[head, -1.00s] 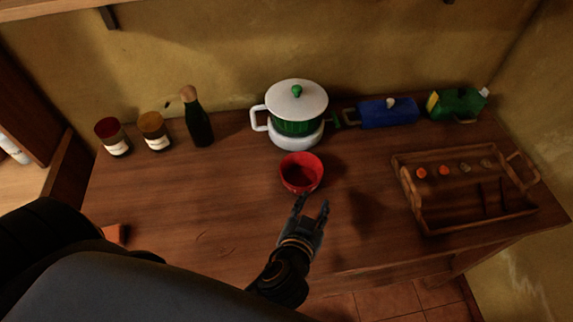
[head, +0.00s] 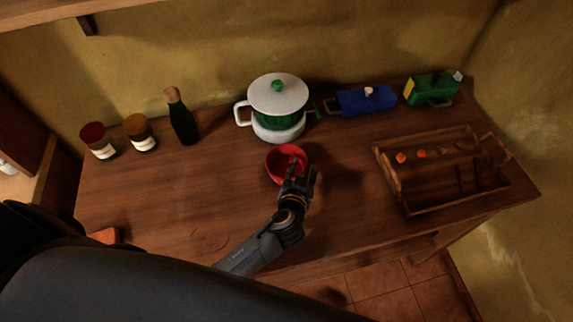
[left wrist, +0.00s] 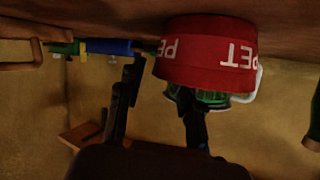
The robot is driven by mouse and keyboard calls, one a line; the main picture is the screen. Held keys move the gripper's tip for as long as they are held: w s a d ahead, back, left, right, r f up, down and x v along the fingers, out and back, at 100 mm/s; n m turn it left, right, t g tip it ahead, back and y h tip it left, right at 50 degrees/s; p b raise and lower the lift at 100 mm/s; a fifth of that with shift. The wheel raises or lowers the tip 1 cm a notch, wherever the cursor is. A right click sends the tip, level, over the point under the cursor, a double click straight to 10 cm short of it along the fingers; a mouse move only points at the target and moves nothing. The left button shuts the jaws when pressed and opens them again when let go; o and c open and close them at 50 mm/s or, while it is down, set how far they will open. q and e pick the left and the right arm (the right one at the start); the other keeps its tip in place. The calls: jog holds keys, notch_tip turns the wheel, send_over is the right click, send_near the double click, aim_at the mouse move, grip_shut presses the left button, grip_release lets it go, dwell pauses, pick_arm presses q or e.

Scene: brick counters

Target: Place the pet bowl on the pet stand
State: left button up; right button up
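The red pet bowl (head: 273,167) stands upright on the wooden counter, in front of the white pot. In the left wrist view the bowl (left wrist: 205,60) appears upside down, with white "PET" lettering on its side. My left gripper (head: 300,172) is at the bowl's near right side with its fingers apart. One finger reaches over the rim and the other is outside, to the right. In the left wrist view the gripper (left wrist: 160,85) shows a gap between its fingers; contact is unclear. I cannot make out a pet stand. My right gripper is not in view.
A white and green lidded pot (head: 277,100) stands behind the bowl. Two jars (head: 140,134) and a bottle (head: 182,120) stand left. A blue box (head: 366,101), green can (head: 432,91) and wooden tray (head: 400,201) are right. An orange object (head: 104,236) is partly hidden.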

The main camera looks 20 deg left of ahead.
pick_arm(q)
jog(key=shift+x, duration=1)
grip_shut()
jog(key=shift+r, duration=0.1)
